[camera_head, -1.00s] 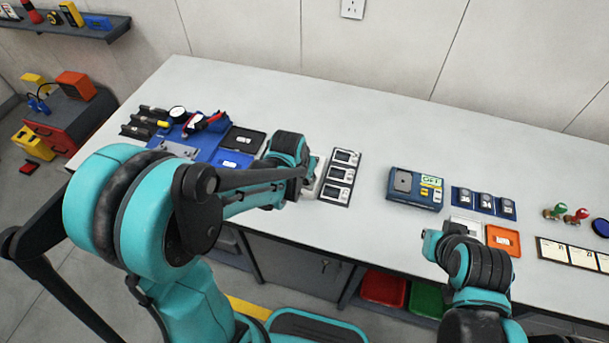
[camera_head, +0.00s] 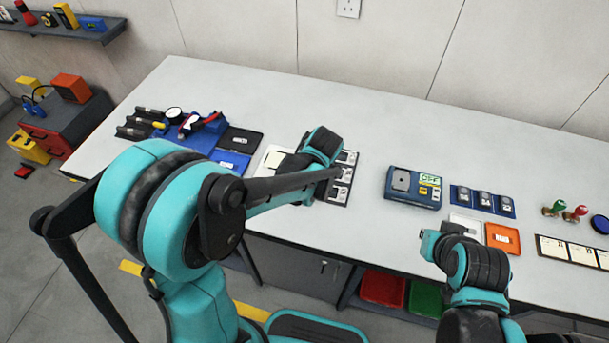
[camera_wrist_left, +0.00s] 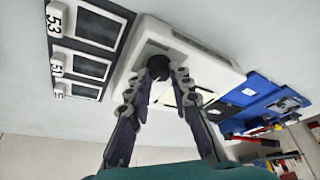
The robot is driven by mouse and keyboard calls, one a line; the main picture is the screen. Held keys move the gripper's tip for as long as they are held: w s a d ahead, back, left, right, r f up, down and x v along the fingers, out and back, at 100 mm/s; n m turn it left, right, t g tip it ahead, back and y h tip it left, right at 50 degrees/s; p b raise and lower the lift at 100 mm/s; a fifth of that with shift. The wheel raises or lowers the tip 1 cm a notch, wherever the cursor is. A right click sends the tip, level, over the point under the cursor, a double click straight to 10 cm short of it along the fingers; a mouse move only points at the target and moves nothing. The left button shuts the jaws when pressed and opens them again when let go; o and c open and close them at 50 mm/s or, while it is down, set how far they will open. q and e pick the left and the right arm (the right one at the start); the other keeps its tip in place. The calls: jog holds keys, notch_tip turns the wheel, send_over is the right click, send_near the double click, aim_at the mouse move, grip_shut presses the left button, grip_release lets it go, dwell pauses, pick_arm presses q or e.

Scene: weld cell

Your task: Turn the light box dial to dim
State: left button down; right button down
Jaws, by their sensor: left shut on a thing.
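The light box is a white box with grey slots; it fills the middle of the left wrist view (camera_wrist_left: 215,72) and shows partly in the head view (camera_head: 270,158). Its dial is a small dark round knob (camera_wrist_left: 158,66) on the near face. My left gripper (camera_wrist_left: 162,76) is shut on the dial, one finger on each side; in the head view the wrist and forearm hide the dial and part of the box. The dial's marking cannot be read. Of my right arm, only links show at the lower right of the head view; its fingers are not visible.
A panel of three framed cards (camera_wrist_left: 82,52) stands close beside the box. A blue tray (camera_head: 235,160) lies on its other side. Farther right are a blue device with a green label (camera_head: 414,187) and an orange tray (camera_head: 502,238). The bench's back strip is clear.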

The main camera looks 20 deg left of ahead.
pick_arm(q)
jog(key=shift+n, duration=0.5)
jog(key=c, duration=1.4)
grip_release()
jog(key=shift+o, duration=0.2)
jog(key=shift+d+r, duration=0.1)
jog(key=v, duration=1.1)
jog(key=shift+d+r, duration=0.25)
jog(key=shift+r, duration=0.15)
